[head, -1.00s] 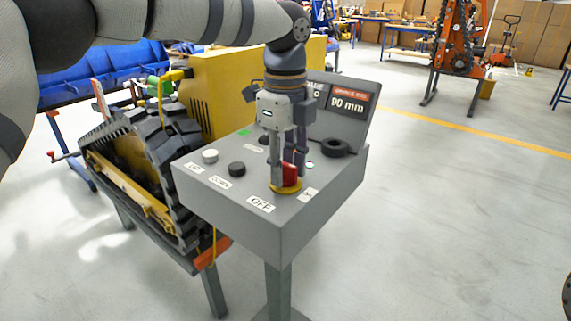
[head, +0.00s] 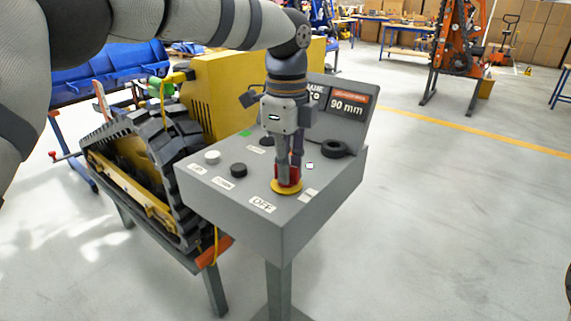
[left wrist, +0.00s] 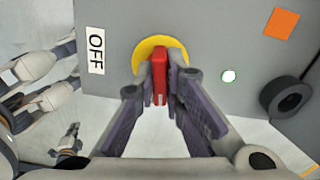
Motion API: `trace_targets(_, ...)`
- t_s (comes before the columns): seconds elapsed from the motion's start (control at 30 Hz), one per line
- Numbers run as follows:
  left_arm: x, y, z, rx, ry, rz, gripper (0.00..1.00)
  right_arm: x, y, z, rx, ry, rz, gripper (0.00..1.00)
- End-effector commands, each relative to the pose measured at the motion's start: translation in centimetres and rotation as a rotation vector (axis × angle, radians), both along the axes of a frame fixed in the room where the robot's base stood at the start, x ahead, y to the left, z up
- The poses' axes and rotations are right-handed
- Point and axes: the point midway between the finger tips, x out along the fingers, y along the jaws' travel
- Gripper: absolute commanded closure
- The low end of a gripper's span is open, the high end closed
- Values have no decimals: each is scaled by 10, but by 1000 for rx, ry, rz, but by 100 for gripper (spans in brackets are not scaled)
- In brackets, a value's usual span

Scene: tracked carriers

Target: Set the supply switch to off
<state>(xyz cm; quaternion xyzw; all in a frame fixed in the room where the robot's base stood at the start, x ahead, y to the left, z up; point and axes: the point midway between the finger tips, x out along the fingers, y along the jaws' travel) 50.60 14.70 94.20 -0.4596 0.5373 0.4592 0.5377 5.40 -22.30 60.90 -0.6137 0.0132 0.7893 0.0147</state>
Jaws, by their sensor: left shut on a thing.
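The supply switch is a red handle (left wrist: 160,74) on a round yellow plate (head: 286,188), on top of the grey control box (head: 290,222). An OFF label (head: 262,204) lies in front of the plate, and another label (head: 308,195) lies to its right, partly hidden and unreadable. My left gripper (head: 288,178) points down and is shut on the red handle. In the left wrist view its fingers (left wrist: 160,98) sit on both sides of the handle, whose length runs up the picture rather than toward the OFF label.
The box top also has a white button (head: 212,157), a black button (head: 238,170) and a black ring-shaped knob (head: 335,148). A display panel reading 90 mm (head: 348,103) stands at the back. A tracked carrier (head: 150,170) stands on the left.

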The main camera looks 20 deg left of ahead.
Motion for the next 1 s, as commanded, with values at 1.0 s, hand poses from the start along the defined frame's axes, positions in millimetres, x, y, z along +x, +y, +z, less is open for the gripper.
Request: trace_targets(1.0,0,0,1,0,-2,956,100,24,0,23,0,-86,-1,100)
